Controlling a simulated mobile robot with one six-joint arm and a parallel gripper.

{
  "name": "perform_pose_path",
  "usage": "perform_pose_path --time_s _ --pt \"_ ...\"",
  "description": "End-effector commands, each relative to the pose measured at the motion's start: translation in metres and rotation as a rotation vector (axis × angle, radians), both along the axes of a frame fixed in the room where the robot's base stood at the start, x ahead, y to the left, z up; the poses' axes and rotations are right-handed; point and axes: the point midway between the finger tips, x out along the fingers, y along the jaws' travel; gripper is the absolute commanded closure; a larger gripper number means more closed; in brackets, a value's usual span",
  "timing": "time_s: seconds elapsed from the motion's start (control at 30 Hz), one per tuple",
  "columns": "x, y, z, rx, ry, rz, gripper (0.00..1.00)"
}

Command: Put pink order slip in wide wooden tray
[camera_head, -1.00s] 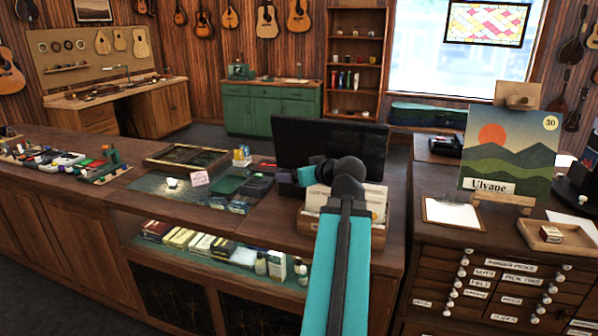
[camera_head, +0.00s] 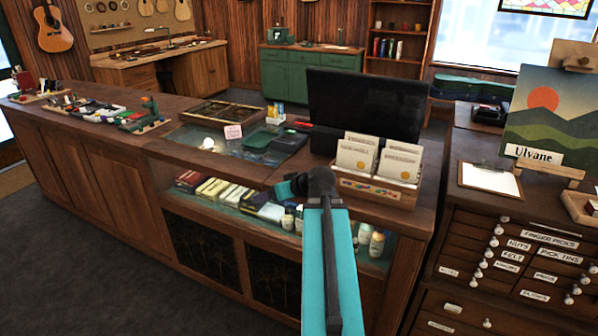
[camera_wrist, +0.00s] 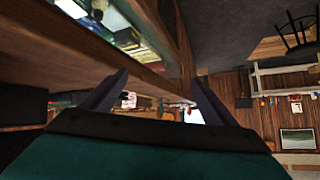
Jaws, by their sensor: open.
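A small pale pink card with writing (camera_head: 233,131), which looks like the pink order slip, stands on the glass-topped part of the counter. A wide, shallow wooden tray with a dark inside (camera_head: 207,112) lies behind it; I cannot tell if this is the tray named in the task. My gripper shows in the wrist view (camera_wrist: 160,77), with its two dark fingers apart and nothing seen between them. In the head view my arm's end is in front of the counter, right of the card and well apart from it. My arm hides part of the counter front.
A black monitor (camera_head: 364,104) and a wooden box of cards (camera_head: 375,188) stand right of the card. A green tray (camera_head: 262,138) and a round white object (camera_head: 208,143) are beside it. A drawer cabinet (camera_head: 520,255) is at right. Floor at front left is clear.

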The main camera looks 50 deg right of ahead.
Motion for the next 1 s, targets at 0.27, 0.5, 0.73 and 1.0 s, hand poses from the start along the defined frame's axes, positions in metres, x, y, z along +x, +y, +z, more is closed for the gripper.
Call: perform_pose_path --time_s 0.27,0.5,0.73,1.0 --pt "0.033 0.094 -0.129 0.079 0.140 0.138 0.19" --pt "0.037 0.172 -0.231 0.131 0.274 0.240 0.19" --pt "0.021 0.243 -0.323 0.163 0.416 0.326 0.19" --pt "-0.021 0.318 -0.425 0.181 0.601 0.414 0.19"
